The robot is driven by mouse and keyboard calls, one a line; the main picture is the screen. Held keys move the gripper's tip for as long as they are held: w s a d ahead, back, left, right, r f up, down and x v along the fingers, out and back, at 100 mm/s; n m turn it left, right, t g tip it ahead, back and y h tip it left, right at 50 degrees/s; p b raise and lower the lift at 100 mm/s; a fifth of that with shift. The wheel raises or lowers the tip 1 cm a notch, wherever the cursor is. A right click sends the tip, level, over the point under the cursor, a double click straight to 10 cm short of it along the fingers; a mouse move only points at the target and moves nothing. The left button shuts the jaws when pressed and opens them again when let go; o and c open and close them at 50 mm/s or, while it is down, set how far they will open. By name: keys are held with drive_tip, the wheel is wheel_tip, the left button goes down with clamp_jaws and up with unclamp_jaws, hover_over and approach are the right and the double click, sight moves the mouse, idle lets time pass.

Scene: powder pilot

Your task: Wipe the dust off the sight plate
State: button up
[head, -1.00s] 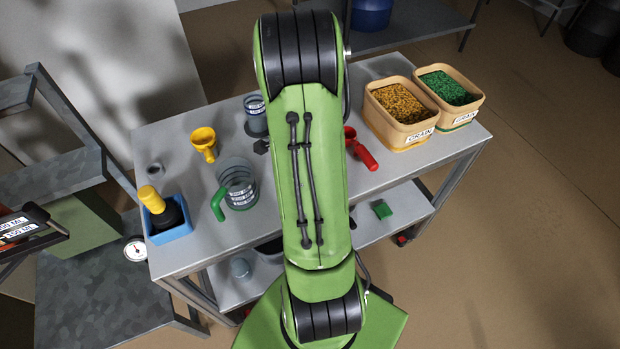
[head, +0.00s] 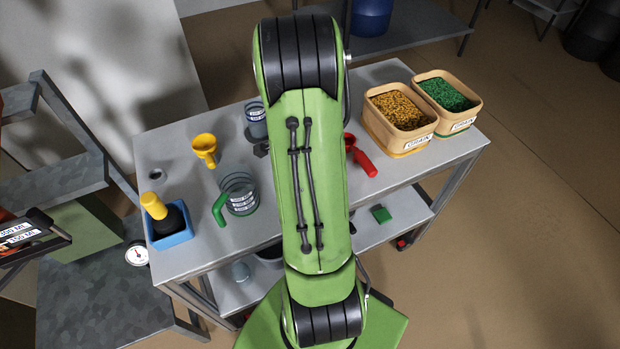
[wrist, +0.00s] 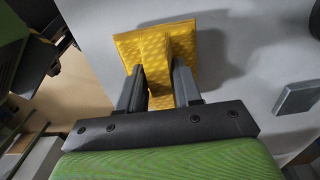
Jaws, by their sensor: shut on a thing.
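In the wrist view my gripper (wrist: 160,78) is shut on the upright grip of a yellow wiping pad (wrist: 137,44). The pad's broad textured face is close to a pale grey surface (wrist: 240,30); I cannot tell whether it touches. A small grey square plate (wrist: 298,97) stands to the right of the pad, apart from it. It may be the sight plate, but I cannot be sure, and no dust can be made out on it. In the head view my arm hides the gripper and the pad.
A metal table (head: 295,235) holds a clear jug with green handle (head: 238,194), a yellow funnel (head: 205,150), a blue tray (head: 170,226), a red scoop (head: 360,158) and two grain bins (head: 400,118) (head: 447,100). A gauge (head: 138,254) is at left.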

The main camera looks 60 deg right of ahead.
drive_tip(key=shift+r+p, duration=1.35)
drive_tip(key=shift+r, duration=0.65)
drive_tip(key=o, duration=0.5)
drive_tip(key=shift+f, duration=0.1)
clamp_jaws()
